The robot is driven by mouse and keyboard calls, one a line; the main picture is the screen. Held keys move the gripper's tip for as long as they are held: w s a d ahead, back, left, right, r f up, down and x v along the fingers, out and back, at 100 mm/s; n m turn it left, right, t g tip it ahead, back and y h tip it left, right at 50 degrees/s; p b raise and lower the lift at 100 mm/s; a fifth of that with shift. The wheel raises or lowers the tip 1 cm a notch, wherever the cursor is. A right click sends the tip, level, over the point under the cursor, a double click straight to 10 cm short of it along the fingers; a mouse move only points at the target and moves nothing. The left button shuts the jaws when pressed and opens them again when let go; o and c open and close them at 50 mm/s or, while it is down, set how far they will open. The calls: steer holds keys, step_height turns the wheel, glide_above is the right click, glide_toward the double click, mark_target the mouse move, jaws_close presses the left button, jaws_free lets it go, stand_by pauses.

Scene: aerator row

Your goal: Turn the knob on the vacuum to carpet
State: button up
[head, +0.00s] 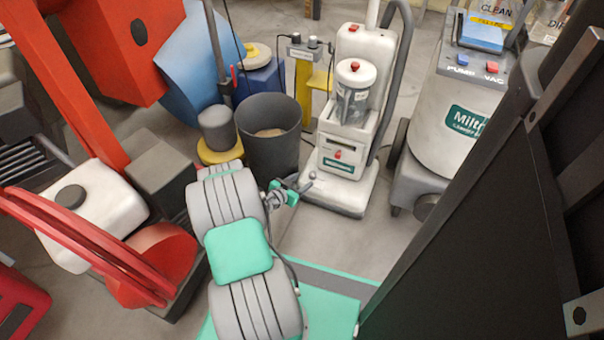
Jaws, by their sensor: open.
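The vacuum (347,130) is a white upright machine right of the picture's middle, with a clear canister, a red knob (355,66) on the canister lid and a small dark panel with a red mark (339,155) low on its front. Its setting labels are too small to read, so I cannot tell which setting it is on. My gripper (304,184), at the end of my grey and green arm, is open just in front of and left of the vacuum's base. It is small here, and I cannot tell whether it touches the vacuum.
A dark bin (268,135) stands left of the vacuum. A white tank machine (462,120) with pump and vac switches stands right of it. Red machinery (78,80) fills the left. A large dark panel (490,220) blocks the lower right. Bare floor shows before the vacuum.

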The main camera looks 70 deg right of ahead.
mark_target(312, 175)
steer(key=b+x, duration=0.3)
steer(key=x, duration=0.3)
steer(key=shift+f, duration=0.25)
steer(key=shift+s+d, duration=0.1)
steer(key=shift+d, duration=0.35)
jaws_close()
